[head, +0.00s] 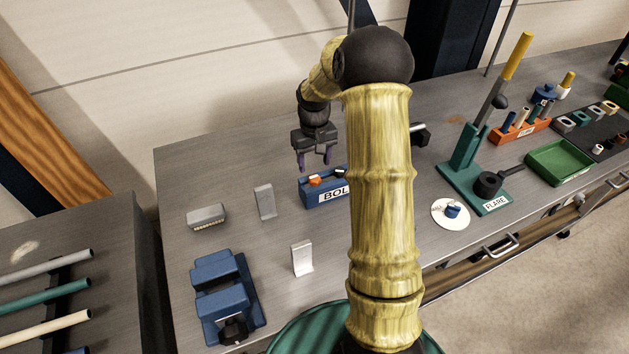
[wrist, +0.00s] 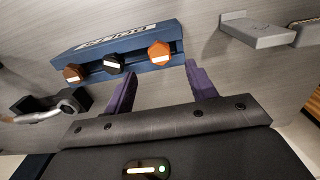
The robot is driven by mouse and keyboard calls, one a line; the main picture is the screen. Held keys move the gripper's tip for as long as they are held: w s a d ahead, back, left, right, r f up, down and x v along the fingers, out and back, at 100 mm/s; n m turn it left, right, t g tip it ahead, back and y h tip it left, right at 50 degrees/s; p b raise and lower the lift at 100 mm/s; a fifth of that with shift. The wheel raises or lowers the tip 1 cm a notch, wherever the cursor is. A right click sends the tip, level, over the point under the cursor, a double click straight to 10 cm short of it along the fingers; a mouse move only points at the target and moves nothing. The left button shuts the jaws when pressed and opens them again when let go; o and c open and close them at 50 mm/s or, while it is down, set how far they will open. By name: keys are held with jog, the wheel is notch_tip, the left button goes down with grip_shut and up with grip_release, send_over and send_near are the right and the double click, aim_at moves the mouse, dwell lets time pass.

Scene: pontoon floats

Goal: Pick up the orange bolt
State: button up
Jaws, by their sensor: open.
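The orange bolt (head: 315,180) stands at the left end of a blue holder (head: 316,198) marked "BOL…", the rest of the label being hidden by my arm. My gripper (head: 315,160) is open and empty, above and slightly behind the holder. In the wrist view, the orange bolt appears just beyond the gap between my purple fingertips (wrist: 160,70).
Grey metal blocks (head: 265,202) stand left of the holder on the grey bench. A blue vise-like fixture (head: 225,290) sits at the front left. A green stand (head: 465,165) and green tray (head: 560,162) are on the right. Bare bench surrounds the holder's left side.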

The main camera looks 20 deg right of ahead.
aim_at(315, 177)
jog(key=shift+s+f+p, duration=0.1)
jog(key=shift+f+p, duration=0.25)
jog(key=shift+f, duration=0.15)
notch_tip(315, 177, down, 4)
jog(key=shift+f+p, duration=0.1)
jog(key=shift+p, duration=0.5)
jog(key=c, duration=1.2)
